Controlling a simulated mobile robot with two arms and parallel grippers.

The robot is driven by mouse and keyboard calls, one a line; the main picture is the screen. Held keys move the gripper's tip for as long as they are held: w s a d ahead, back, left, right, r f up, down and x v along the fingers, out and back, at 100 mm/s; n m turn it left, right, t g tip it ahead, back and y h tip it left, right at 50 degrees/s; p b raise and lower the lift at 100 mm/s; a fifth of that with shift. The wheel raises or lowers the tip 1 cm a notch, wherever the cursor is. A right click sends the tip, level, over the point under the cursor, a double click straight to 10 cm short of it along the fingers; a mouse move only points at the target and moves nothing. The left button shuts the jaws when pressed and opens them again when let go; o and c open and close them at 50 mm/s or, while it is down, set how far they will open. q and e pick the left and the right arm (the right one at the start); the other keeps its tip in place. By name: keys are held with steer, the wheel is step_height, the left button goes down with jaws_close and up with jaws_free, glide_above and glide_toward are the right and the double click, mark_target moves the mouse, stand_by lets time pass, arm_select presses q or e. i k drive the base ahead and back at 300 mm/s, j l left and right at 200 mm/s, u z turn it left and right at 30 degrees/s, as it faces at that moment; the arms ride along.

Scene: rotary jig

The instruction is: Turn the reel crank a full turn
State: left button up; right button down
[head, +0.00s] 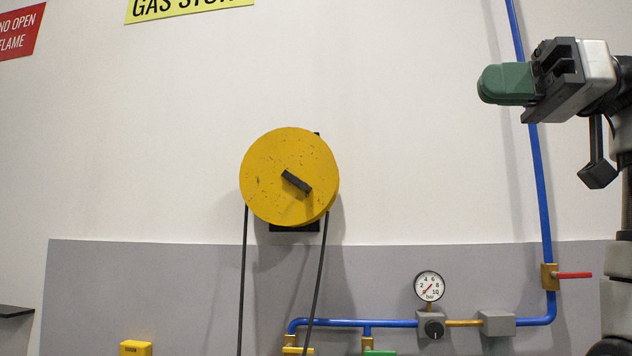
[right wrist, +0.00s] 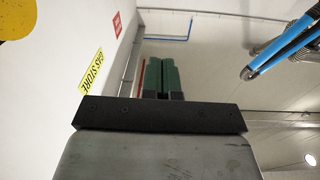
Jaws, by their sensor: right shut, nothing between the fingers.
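The reel (head: 270,190) is a round yellow disc mounted on the wall, left of the middle of the head view. Its crank (head: 296,182) looks like a short black bar across the face, slanting down to the right. Part of a yellow rounded shape (right wrist: 15,18), probably the reel, shows at the top left of the right wrist view. My right gripper (head: 490,84) is at the upper right, well apart from the reel. Its green fingers point left and are shut and empty; they also show in the right wrist view (right wrist: 164,78). My left gripper is not in view.
Two dark lines (head: 243,280) hang from the reel. A blue pipe (head: 543,200) runs down the wall behind my right gripper, with a red-handled valve (head: 573,275). A pressure gauge (head: 429,287) sits lower down. The wall between gripper and reel is clear.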

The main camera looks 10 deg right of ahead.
mark_target(303, 186)
steer(key=i, duration=1.7)
